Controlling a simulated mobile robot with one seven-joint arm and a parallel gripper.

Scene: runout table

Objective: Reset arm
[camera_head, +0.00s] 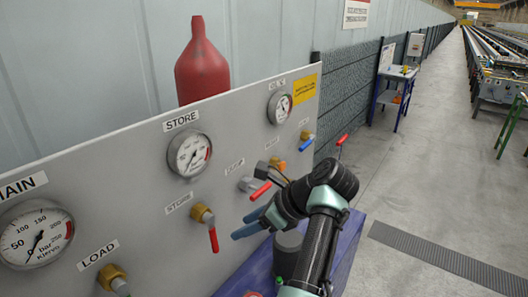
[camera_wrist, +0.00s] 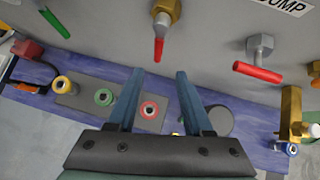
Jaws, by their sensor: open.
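My gripper (camera_head: 243,225) is in front of the grey gauge panel (camera_head: 120,165), with its two blue fingers pointing left and near the red-handled STORE valve (camera_head: 212,237). In the wrist view my gripper (camera_wrist: 160,76) shows its fingers spread apart with nothing between them. A brass valve with a red handle (camera_wrist: 159,48) hangs just beyond the fingertips, apart from them. My arm reaches in from the bottom right in the head view and hides part of the blue bench (camera_head: 347,245).
A dark cylinder (camera_head: 287,250) stands on the bench below my gripper. A grey plate with coloured rings (camera_wrist: 120,118) lies there. Other valves include a red handle (camera_head: 260,190) and a blue handle (camera_head: 306,145). A red bottle (camera_head: 202,65) rises behind the panel. The floor at right is open.

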